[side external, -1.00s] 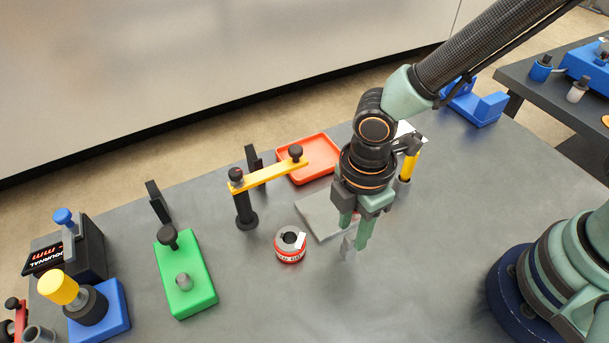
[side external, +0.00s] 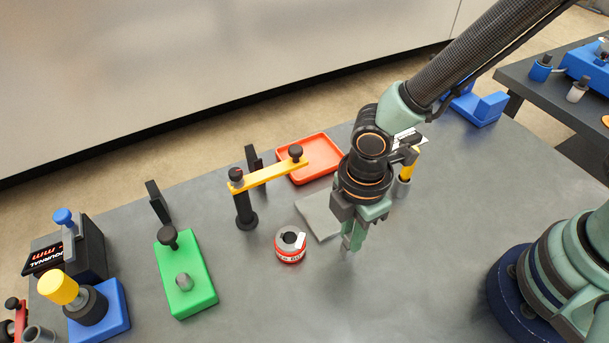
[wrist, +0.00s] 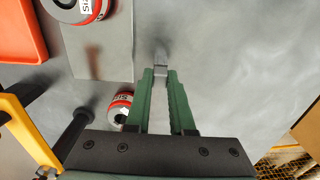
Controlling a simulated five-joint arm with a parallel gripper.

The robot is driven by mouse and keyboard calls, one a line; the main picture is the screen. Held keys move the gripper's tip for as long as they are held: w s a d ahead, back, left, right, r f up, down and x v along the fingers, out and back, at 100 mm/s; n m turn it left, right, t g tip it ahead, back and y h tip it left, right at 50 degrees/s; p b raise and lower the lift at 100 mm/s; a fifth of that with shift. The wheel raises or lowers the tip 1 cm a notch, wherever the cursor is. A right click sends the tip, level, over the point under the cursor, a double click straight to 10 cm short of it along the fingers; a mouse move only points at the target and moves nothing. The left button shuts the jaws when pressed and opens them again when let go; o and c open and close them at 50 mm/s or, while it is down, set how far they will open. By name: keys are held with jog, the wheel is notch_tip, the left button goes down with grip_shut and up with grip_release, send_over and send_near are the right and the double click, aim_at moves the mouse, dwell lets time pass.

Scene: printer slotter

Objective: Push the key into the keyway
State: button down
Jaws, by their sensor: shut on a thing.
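My gripper (side external: 350,240) points down over the grey table, right of the grey plate's front edge. Its green fingers, also in the wrist view (wrist: 163,85), are shut on a small light grey key (wrist: 160,68), whose end shows at the fingertips. In the side view the fingers mostly hide the key. A ring with a red printed band, a dark bore and a pale notch (side external: 290,243) stands left of my gripper, apart from it. It also shows beside the fingers in the wrist view (wrist: 120,108). I cannot tell for sure which slot is the keyway.
A second red-banded part (wrist: 75,10) is near the grey plate (side external: 318,215), hidden in the side view. A yellow arm on a black post (side external: 268,176), an orange tray (side external: 318,160) and a green block (side external: 186,275) stand left and behind. The front table is clear.

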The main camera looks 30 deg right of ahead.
jog(key=shift+r, duration=2.4)
jog(key=shift+w, duration=0.1)
jog(key=w+d+r, duration=0.2)
jog(key=w+d, duration=0.6)
jog(key=w, duration=0.1)
jog(key=shift+w, duration=0.4)
jog(key=shift+f, duration=2)
dwell(0.4)
jog(key=c, duration=0.7)
grip_release()
